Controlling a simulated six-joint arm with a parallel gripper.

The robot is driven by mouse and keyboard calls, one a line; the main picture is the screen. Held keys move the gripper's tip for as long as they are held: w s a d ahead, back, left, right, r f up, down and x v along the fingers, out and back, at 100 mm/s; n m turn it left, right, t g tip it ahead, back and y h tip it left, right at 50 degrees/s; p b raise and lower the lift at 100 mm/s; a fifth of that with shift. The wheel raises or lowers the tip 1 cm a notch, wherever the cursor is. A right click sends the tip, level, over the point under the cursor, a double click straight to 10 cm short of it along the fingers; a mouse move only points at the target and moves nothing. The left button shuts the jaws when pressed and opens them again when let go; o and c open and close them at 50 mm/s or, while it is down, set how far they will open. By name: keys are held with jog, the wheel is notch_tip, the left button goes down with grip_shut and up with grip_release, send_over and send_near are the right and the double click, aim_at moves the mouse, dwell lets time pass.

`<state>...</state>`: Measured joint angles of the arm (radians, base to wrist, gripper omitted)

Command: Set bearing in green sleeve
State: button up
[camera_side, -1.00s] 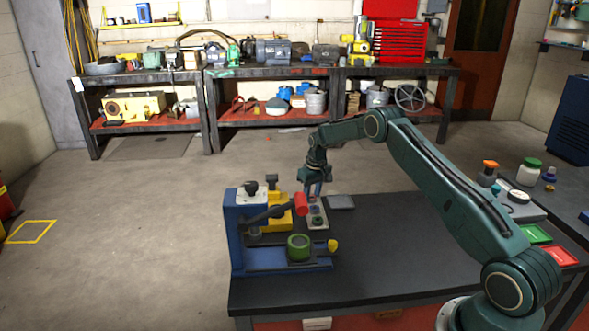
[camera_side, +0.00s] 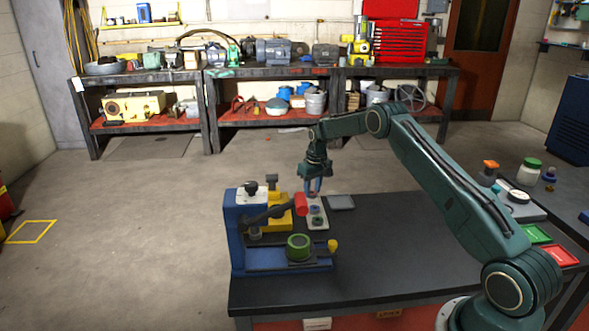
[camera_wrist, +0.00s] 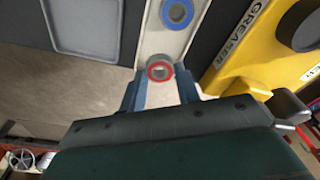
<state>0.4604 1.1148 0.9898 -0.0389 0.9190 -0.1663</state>
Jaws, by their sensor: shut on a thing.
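My gripper (camera_side: 313,190) is shut on a red-ringed bearing (camera_wrist: 160,68), which shows between the fingertips in the wrist view; its grip hides part of the bearing in the side view. The gripper is over the far end of a pale strip-shaped tray (camera_wrist: 163,42). A blue-ringed bearing (camera_wrist: 177,12) sits on that tray, apart from the fingers. The green sleeve (camera_side: 299,241) stands upright with its open top showing, at the front of the blue fixture (camera_side: 238,238), nearer the side camera than my gripper.
A red-ended lever (camera_side: 301,204) and a yellow grease block (camera_wrist: 243,50) stand close left of the tray in the side view. A yellow knob (camera_side: 332,245) is right of the sleeve. A grey flat plate (camera_side: 341,202) lies right of the tray.

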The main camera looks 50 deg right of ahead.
jog(key=shift+r, duration=0.3)
jog(key=shift+a, duration=0.15)
jog(key=shift+s+a+r+n, duration=0.1)
jog(key=shift+a+r+n, duration=0.25)
jog(key=shift+a, duration=0.2)
jog(key=s+a+r+n, duration=0.2)
jog(key=s+a+n, duration=0.2)
jog(key=a, duration=0.3)
jog(key=s+a+r+n+y, duration=0.1)
jog(key=s+a+r+n, duration=0.2)
jog(key=a+n, duration=0.4)
jog(key=s+a+r+n+g, duration=0.1)
jog(key=s+a+r+n, duration=0.2)
jog(key=s+a+n, duration=0.2)
jog(key=shift+s+a+n+y, duration=0.15)
jog(key=shift+a+y, duration=0.05)
jog(key=shift+a, duration=0.6)
jog(key=shift+s+a+n+y, duration=0.1)
jog(key=shift+s+a+y, duration=0.1)
jog(key=shift+a, duration=0.55)
jog(key=shift+s+a+r+n, duration=0.15)
jog(key=shift+s+a+n, duration=0.25)
jog(key=shift+s, duration=0.05)
jog(key=shift+f, duration=1.9)
jog(key=shift+f, duration=0.8)
